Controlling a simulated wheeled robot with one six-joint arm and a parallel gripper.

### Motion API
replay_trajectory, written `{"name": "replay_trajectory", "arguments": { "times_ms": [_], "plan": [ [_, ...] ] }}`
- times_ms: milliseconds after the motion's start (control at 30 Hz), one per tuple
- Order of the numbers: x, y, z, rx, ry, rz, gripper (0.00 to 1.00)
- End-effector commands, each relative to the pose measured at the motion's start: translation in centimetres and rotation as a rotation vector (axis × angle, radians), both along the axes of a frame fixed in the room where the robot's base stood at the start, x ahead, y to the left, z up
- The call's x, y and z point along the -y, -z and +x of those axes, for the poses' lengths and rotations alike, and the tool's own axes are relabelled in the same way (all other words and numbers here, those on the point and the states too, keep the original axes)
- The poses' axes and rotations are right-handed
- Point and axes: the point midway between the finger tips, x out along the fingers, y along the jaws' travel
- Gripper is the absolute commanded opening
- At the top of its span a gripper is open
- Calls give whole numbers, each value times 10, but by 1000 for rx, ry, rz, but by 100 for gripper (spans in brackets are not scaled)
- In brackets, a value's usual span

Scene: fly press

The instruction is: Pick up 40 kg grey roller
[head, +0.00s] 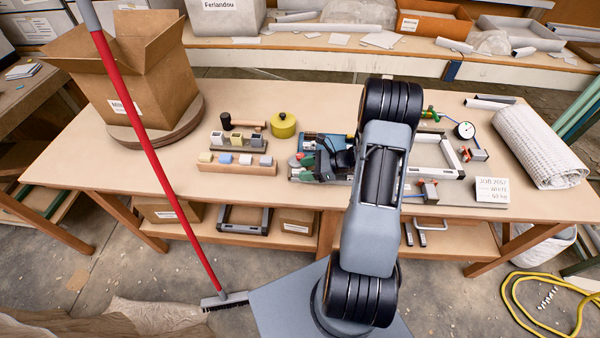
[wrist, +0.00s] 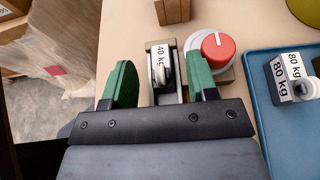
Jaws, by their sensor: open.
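The 40 kg grey roller (wrist: 166,72) shows in the wrist view, with a white "40 kg" label, in a narrow grey holder. My gripper (wrist: 161,78) is open, with one green finger on each side of the roller. A gap shows on both sides, wider on the left. A red knob (wrist: 216,47) on a white round base is just right of the right finger.
A yellow lidded pot (head: 283,125) and a wooden rack of coloured blocks (head: 237,169) stand nearby. A red-handled broom (head: 160,150) leans across the left. A card (head: 491,190) stands at front right.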

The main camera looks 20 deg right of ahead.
Motion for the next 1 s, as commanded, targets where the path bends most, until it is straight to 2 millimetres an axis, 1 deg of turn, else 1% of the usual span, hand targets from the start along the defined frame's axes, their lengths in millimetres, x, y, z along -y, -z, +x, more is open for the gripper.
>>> {"name": "replay_trajectory", "arguments": {
  "times_ms": [133, 367, 467, 933, 1000],
  "plan": [
    [-8, 3, 4, 0, -1, 0, 53],
    [-8, 4, 4, 1, 0, 0, 53],
    [-8, 4, 4, 1, 0, 0, 46],
    [-8, 4, 4, 1, 0, 0, 1],
    [-8, 4, 4, 1, 0, 0, 0]
  ]
}}
